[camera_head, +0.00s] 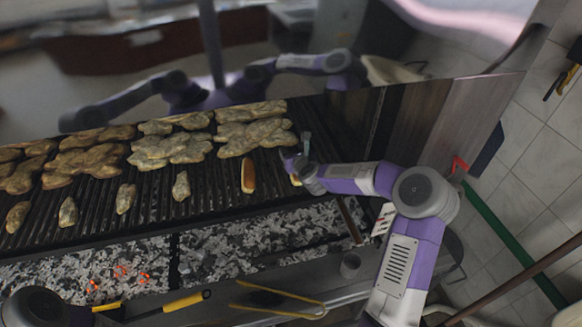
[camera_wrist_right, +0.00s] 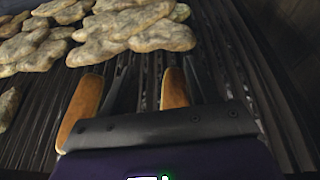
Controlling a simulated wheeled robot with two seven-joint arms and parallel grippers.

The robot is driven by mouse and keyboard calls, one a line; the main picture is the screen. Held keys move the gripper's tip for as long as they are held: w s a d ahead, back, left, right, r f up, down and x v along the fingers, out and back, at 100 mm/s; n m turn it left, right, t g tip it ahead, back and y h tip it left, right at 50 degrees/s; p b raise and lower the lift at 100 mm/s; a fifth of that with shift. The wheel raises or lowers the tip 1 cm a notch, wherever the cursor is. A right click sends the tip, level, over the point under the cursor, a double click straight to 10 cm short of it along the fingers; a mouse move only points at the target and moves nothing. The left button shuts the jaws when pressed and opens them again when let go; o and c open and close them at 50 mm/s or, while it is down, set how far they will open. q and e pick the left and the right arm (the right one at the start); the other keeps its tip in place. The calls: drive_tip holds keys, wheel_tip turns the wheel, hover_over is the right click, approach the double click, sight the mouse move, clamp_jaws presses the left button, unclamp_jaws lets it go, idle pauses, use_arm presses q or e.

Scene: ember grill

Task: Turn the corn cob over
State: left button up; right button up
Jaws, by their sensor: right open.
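Two slim orange-brown pieces lie on the grill grate, and I cannot tell which one is the corn cob. The left piece (camera_head: 248,175) lies apart from my gripper; in the right wrist view it (camera_wrist_right: 84,108) is outside the left finger. The right piece (camera_head: 296,180) is mostly hidden by my gripper; in the right wrist view it (camera_wrist_right: 174,88) lies between the fingers, nearer the right one. My right gripper (camera_head: 297,155) is open and low over the grate; its fingers also show in the right wrist view (camera_wrist_right: 157,70). My left gripper is out of view.
Several large browned meat pieces (camera_head: 170,148) and smaller ones (camera_head: 181,186) cover the grate to the left. Ash and embers (camera_head: 215,250) lie below the front edge. Yellow-handled tools (camera_head: 185,302) rest on the front ledge. A shiny back panel reflects me.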

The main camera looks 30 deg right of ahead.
drive_tip(key=o, duration=0.5)
drive_tip(key=shift+o, duration=0.2)
drive_tip(key=s+a+r, duration=0.2)
drive_tip(key=s+r, duration=0.7)
drive_tip(key=s, duration=0.2)
drive_tip(key=shift+s+r, duration=0.25)
drive_tip(key=shift+s, duration=0.05)
idle(0.5)
drive_tip(key=shift+a, duration=0.1)
